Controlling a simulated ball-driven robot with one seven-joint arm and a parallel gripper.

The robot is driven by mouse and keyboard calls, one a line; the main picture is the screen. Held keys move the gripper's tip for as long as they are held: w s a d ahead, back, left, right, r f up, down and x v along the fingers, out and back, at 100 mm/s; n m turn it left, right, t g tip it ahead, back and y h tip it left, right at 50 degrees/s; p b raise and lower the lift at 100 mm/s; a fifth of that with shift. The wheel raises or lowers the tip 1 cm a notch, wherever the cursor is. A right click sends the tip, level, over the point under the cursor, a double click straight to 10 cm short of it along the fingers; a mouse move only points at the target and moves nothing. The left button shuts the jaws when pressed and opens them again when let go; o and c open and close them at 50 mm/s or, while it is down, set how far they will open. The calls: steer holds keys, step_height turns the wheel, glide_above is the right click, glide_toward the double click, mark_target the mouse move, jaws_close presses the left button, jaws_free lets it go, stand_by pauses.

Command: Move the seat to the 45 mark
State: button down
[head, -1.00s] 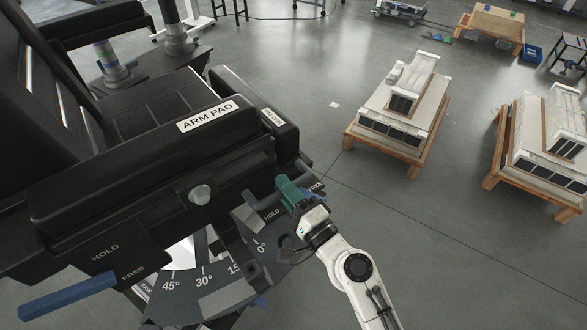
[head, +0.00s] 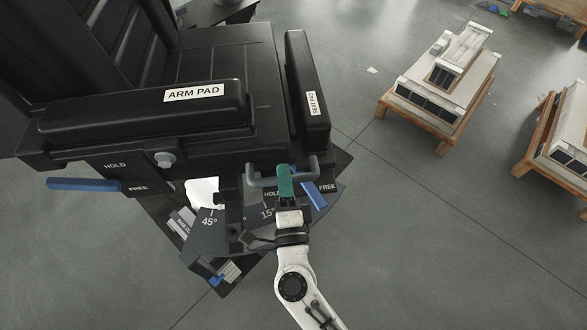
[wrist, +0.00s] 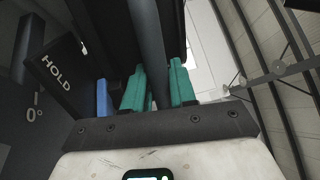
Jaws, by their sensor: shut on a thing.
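The black seat (head: 215,52) fills the upper left of the head view, with its arm pad (head: 140,117) and seat pad (head: 308,90). Below it is a dark angle scale (head: 207,236) with the 45° and 15° marks showing. The 30° mark is hidden; a dark upright part (head: 234,205) stands between the two visible marks. My gripper (head: 285,180) has green fingers shut on a grey handle (head: 256,178) at the seat's front edge. In the wrist view the green fingers (wrist: 158,88) lie on both sides of the dark bar (wrist: 148,45).
A blue lever (head: 83,185) sticks out left by HOLD and FREE labels. A second blue lever (head: 314,195) sits right of my gripper by another FREE label. Wooden pallets with white stacks (head: 440,90) stand at the right. The floor between is clear.

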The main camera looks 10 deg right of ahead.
steer(key=shift+s+a+f+m+h, duration=0.15)
steer(key=shift+a+h, duration=0.1)
steer(key=shift+a, duration=0.25)
steer(key=shift+s+a+r+m+h, duration=0.1)
steer(key=shift+s+a+h, duration=0.1)
steer(key=shift+a, duration=0.25)
steer(key=shift+s+a+f+m+h, duration=0.15)
steer(key=shift+a+h, duration=0.1)
steer(key=shift+a, duration=0.25)
steer(key=shift+a+r, duration=0.1)
steer(key=shift+a, duration=0.05)
steer(key=c, duration=1.1)
jaws_free()
steer(key=shift+a, duration=0.1)
steer(key=shift+r, duration=0.1)
steer(key=b+v, duration=0.2)
steer(key=v, duration=0.8)
steer(key=shift+s, duration=0.35)
